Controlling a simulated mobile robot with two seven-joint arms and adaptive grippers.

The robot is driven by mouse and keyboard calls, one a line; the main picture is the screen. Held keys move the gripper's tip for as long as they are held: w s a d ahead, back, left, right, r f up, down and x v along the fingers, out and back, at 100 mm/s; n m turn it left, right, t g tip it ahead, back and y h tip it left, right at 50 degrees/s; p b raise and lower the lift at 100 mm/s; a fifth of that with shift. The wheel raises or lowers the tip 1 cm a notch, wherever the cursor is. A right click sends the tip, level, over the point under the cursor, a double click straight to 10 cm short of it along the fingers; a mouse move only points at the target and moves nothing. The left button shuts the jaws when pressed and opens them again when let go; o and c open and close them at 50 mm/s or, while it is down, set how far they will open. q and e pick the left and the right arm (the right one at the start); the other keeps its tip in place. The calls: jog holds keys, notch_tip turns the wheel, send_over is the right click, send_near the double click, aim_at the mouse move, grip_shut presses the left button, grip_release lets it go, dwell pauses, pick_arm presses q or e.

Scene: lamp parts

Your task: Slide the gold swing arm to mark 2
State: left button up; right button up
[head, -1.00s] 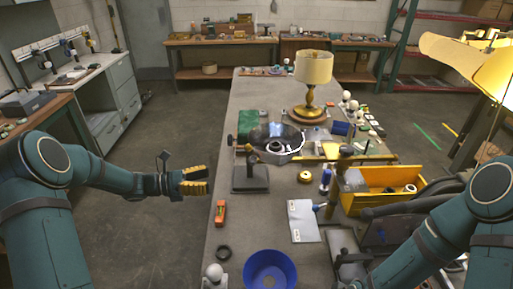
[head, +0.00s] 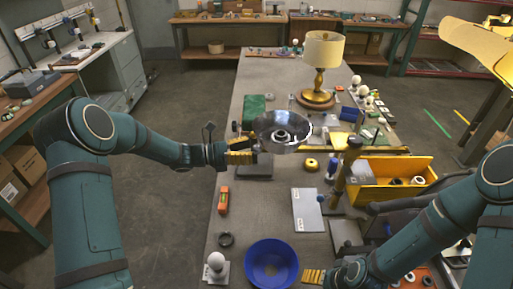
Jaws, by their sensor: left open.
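The gold swing arm (head: 385,151) appears to be the thin horizontal gold bar by the upright brass post (head: 346,168), right of the table's middle. No numbered mark can be read, so mark 2 cannot be told.
A yellow bin (head: 378,195) is right of the post. A blue bowl (head: 271,284), an orange level (head: 223,201) and a lit-shade lamp (head: 320,82) are also on the grey table (head: 262,222).

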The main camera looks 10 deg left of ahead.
pick_arm(q)
jog(key=shift+x, duration=1.3)
pick_arm(e)
jog(key=shift+r, duration=0.1)
pick_arm(q)
jog(key=shift+c, duration=0.2)
grip_shut()
jog(key=x, duration=0.2)
jog(key=s+x, duration=0.1)
jog(key=x, duration=0.2)
jog(key=b+x, duration=0.1)
jog(key=x, duration=0.1)
jog(key=shift+d, duration=0.7)
pick_arm(e)
jog(key=shift+f, duration=0.6)
pick_arm(q)
jog(key=shift+o, duration=0.2)
grip_release()
jog(key=shift+a, duration=0.1)
